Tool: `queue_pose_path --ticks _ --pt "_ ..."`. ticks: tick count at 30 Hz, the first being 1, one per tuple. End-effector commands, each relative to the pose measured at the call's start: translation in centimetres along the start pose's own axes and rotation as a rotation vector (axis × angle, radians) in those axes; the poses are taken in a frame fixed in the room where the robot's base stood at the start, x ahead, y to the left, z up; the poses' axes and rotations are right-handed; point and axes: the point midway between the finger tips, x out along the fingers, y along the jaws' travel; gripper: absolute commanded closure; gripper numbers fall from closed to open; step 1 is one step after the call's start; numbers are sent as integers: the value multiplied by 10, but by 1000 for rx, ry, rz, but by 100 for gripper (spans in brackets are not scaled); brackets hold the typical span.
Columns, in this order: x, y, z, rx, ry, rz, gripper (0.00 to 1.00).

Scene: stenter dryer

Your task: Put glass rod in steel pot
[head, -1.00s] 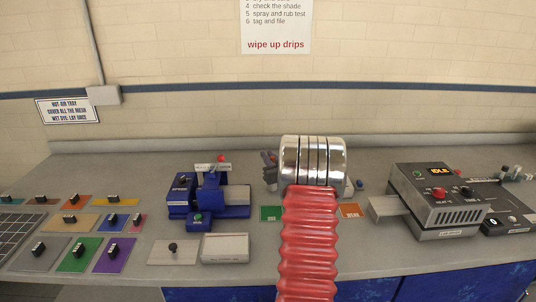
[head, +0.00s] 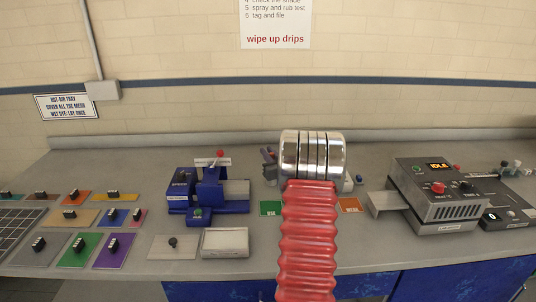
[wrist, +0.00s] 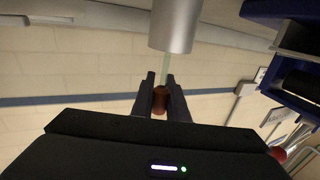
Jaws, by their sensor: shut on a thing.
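In the wrist view my gripper (wrist: 160,86) is shut on the brown grip of the glass rod (wrist: 165,64). The rod's pale, greenish shaft runs from the fingers towards the open-looking end of a grey metal cylinder, which looks like the steel pot (wrist: 175,20). The shaft's far end is lost at the pot's edge. I cannot tell whether it is inside the pot or in front of it. In the head view my red and silver arm hides the fingers, the rod and the pot.
A blue machine (head: 208,190) stands left of my arm, with a white tray (head: 225,242) before it. A grey IDLE machine (head: 440,195) stands to the right. Green (head: 270,208) and orange (head: 348,205) cards flank my arm. Several coloured plates with black knobs cover the left counter.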

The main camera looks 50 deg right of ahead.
Motion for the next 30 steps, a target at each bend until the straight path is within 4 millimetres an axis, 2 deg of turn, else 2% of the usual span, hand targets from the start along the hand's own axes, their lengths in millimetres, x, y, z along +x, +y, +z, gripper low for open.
queue_pose_path --ticks 5,6,15,20,26,30 --pt "0 0 0 0 -1 0 100" --pt "0 0 0 0 -1 0 85" --pt "0 -1 0 0 -1 -1 65" --pt "0 -1 0 0 -1 -1 65" --pt "0 -1 0 0 -1 -1 50" --pt "0 -1 0 0 -1 -1 49"
